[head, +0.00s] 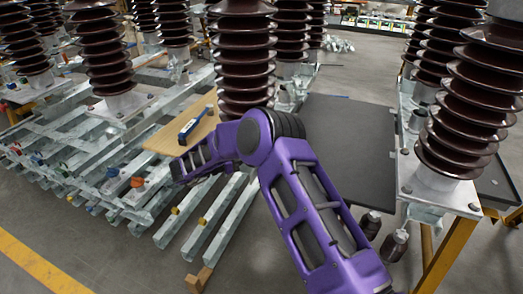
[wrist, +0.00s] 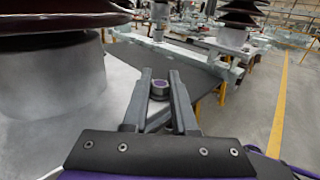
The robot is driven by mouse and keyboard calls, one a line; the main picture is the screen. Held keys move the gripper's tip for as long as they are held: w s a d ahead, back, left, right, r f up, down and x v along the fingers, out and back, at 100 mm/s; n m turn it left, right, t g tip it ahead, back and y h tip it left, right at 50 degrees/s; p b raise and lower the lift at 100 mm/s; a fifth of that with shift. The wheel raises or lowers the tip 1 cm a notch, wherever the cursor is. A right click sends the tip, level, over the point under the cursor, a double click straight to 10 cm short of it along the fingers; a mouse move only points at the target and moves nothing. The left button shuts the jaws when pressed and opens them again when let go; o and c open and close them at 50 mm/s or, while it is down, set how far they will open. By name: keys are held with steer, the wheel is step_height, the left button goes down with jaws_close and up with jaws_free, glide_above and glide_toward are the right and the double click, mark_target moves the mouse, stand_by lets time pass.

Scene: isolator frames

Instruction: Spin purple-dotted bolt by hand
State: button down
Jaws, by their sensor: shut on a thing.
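My gripper is shut on the bolt, one finger on each side. The lower part of the bolt is partly hidden by the fingers. In the head view my purple arm reaches to the left beside a brown ribbed insulator, and I cannot make out the bolt or the fingertips there.
A large insulator with a grey base (wrist: 50,75) stands close on the left in the wrist view. In the head view a blue tool (head: 194,126) lies on a wooden board (head: 160,142). A dark panel (head: 350,150) is right of my arm. Steel beams (head: 205,220) lie below.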

steer(key=c, duration=0.7)
jaws_free()
steer(key=v, duration=1.7)
steer(key=shift+s+a, duration=0.15)
